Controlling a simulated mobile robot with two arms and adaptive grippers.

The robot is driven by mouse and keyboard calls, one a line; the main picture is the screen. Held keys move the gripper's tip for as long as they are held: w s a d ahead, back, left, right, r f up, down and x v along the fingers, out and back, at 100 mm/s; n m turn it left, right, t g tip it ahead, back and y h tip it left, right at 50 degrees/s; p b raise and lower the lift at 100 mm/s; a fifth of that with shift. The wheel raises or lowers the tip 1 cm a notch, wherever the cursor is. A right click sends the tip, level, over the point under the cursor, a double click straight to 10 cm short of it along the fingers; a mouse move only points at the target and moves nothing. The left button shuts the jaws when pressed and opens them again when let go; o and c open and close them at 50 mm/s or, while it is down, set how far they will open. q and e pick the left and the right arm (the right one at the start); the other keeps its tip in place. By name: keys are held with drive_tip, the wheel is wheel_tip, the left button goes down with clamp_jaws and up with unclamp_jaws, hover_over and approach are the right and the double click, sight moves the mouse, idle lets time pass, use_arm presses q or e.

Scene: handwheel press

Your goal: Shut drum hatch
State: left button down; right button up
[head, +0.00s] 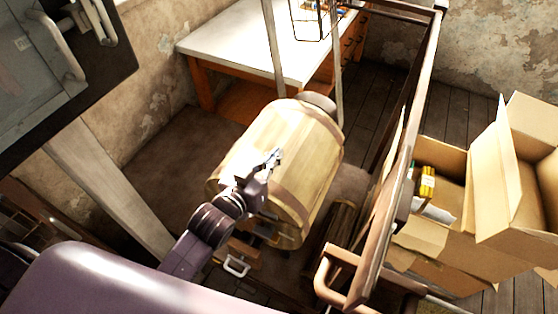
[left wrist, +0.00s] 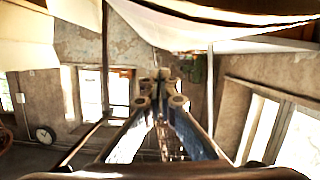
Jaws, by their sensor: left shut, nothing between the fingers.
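The wooden drum (head: 307,150), a pale barrel with darker bands, lies on its side in the middle of the head view. Below its lower edge is a small wooden panel with a pale metal handle (head: 236,265), which looks like the hatch. A dark gap shows beside it, and my arm partly covers this area, so I cannot tell how far the hatch stands open. My left gripper (head: 274,159) is shut and empty, in front of the drum's side. I cannot tell if it touches the wood. Its fingers also show in the left wrist view (left wrist: 160,88).
A white-topped workbench (head: 228,40) stands behind the drum. A brown metal frame (head: 405,150) rises to its right, with open cardboard boxes (head: 480,205) beyond. A grey cabinet (head: 40,65) is at upper left. Bare floor (head: 160,185) lies left of the drum.

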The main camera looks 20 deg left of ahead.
sight(284, 175)
use_arm(q)
drive_tip(key=shift+w+d, duration=0.2)
drive_tip(key=shift+w, duration=0.65)
wheel_tip(284, 175, down, 3)
drive_tip(key=shift+s+d+f, duration=0.1)
drive_tip(key=shift+s, duration=0.05)
drive_tip(key=shift+s+d+f, duration=0.1)
drive_tip(key=shift+f, duration=0.5)
use_arm(e)
drive_tip(key=shift+w+r, duration=0.4)
drive_tip(key=shift+w, duration=0.2)
use_arm(q)
drive_tip(key=shift+s+d+f+m+b, duration=0.1)
drive_tip(key=shift+d+f+m+b, duration=0.3)
drive_tip(key=shift+f, duration=0.45)
drive_tip(key=shift+s+d+f+m+b, duration=0.1)
drive_tip(key=shift+d+f+m, duration=0.1)
drive_tip(key=shift+d+f, duration=0.5)
drive_tip(key=shift+a+f+y, duration=0.15)
drive_tip(key=shift+f+y, duration=0.05)
drive_tip(key=shift+y, duration=0.2)
use_arm(e)
drive_tip(key=shift+s+f, duration=0.2)
drive_tip(key=shift+f, duration=0.45)
drive_tip(key=shift+r, duration=0.1)
